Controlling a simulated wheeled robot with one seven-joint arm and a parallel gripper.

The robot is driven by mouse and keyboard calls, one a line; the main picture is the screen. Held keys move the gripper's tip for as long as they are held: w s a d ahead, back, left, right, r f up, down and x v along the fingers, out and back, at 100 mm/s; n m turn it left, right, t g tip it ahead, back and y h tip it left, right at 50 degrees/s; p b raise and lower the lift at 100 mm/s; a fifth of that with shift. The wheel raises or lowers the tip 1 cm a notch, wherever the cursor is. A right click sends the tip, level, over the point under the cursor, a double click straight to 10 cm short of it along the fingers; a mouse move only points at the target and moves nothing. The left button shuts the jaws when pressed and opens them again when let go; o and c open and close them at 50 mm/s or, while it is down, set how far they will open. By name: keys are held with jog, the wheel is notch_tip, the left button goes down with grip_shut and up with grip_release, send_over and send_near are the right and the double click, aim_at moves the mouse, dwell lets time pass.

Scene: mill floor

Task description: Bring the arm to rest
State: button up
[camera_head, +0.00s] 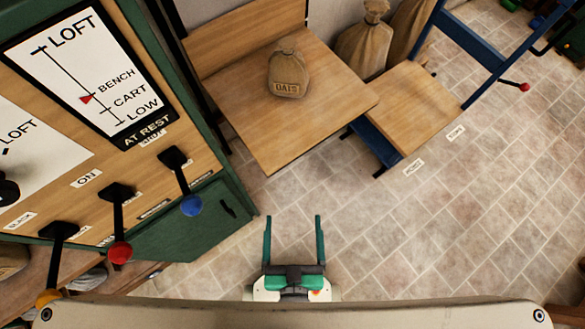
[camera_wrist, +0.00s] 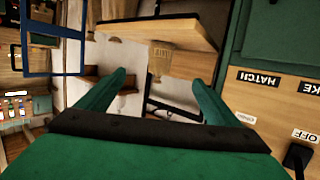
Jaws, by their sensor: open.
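My gripper (camera_head: 293,218) is at the bottom middle of the head view, above the tiled floor. Its two green fingers are apart with nothing between them. In the wrist view my gripper (camera_wrist: 156,76) also shows open and empty, with the fingers at left and right. It is to the right of the green control cabinet (camera_head: 185,225) and apart from it. The indicator board (camera_head: 88,65) on the cabinet reads LOFT, BENCH, CART and LOW, with a red pointer near BENCH and the words AT REST below.
A tan sack marked OATS (camera_head: 288,75) stands on the wooden bench (camera_head: 290,130). A blue-framed cart (camera_head: 410,105) stands right of it. The floor (camera_head: 440,240) at right is clear.

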jog(key=shift+s+a+r, duration=0.1)
jog(key=shift+s+r, duration=0.2)
jog(key=shift+s, duration=0.25)
jog(key=shift+s+r, duration=0.3)
jog(key=shift+s, duration=0.25)
